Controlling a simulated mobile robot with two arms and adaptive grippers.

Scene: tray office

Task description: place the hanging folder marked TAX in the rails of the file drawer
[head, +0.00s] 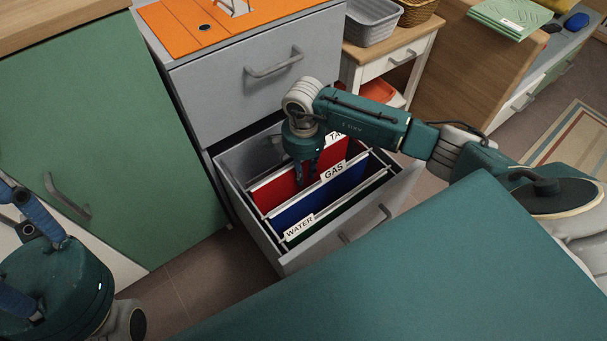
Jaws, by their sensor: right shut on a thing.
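The red hanging folder marked TAX (285,187) is in the open file drawer (290,264), behind the other folders. Its white tab shows "TA"; the rest is hidden by my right arm. My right gripper (306,180) points down into the drawer and is shut on the red folder's top edge. Whether the folder's hooks rest on the rails cannot be told. A blue folder marked GAS (322,196) hangs in front of it, then a dark green one marked WATER (330,216). My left gripper (22,245) is at the lower left, its fingers apart, empty.
A closed grey drawer (255,95) is above the open one, with an orange top (205,30). A green cabinet (100,140) stands on the left. A side table (395,55) with a grey basket (371,22) is at the back right.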

